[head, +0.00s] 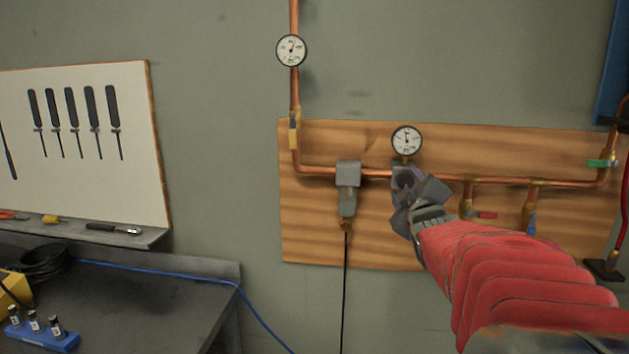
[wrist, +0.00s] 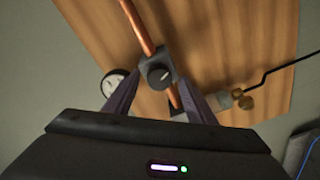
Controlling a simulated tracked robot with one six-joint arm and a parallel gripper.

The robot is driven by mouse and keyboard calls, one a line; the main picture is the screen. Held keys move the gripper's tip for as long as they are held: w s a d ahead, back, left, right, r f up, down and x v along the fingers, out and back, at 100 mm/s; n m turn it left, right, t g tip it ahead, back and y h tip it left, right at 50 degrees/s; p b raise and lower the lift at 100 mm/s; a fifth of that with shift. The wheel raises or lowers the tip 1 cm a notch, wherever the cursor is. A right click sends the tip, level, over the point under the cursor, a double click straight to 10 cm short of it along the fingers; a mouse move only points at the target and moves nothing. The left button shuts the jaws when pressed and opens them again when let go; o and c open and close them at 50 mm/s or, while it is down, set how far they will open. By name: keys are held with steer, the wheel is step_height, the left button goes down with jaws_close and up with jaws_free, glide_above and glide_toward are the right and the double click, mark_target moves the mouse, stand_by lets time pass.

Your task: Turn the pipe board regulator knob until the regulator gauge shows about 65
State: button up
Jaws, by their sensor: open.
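The pipe board (head: 310,230) is a wooden panel on the wall with copper pipes across it. The regulator gauge (head: 407,140) is a round white dial above the regulator. Its needle points up and slightly left; its numbers are too small to read. The regulator body (head: 403,170) is grey and partly hidden behind my gripper (head: 408,199). In the wrist view, the dark round regulator knob (wrist: 159,75) with a pale mark lies between my two open fingers. I cannot tell whether they touch it. The gauge also shows at left in the wrist view (wrist: 115,83).
A grey filter unit (head: 348,175) hangs on the pipe left of the regulator. A second gauge (head: 291,50) sits higher on the upright pipe. Valves with red (head: 484,214) and blue (head: 532,224) handles are to the right. A workbench (head: 150,300) stands lower left.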

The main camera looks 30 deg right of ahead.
steer(key=shift+w+d, duration=0.25)
steer(key=shift+w, duration=0.05)
steer(key=c, duration=1)
steer(key=shift+c, duration=0.2)
steer(key=shift+a+n, duration=0.1)
steer(key=shift+n, duration=1)
steer(key=shift+f, duration=0.1)
steer(key=o, duration=1)
steer(key=shift+o, duration=0.2)
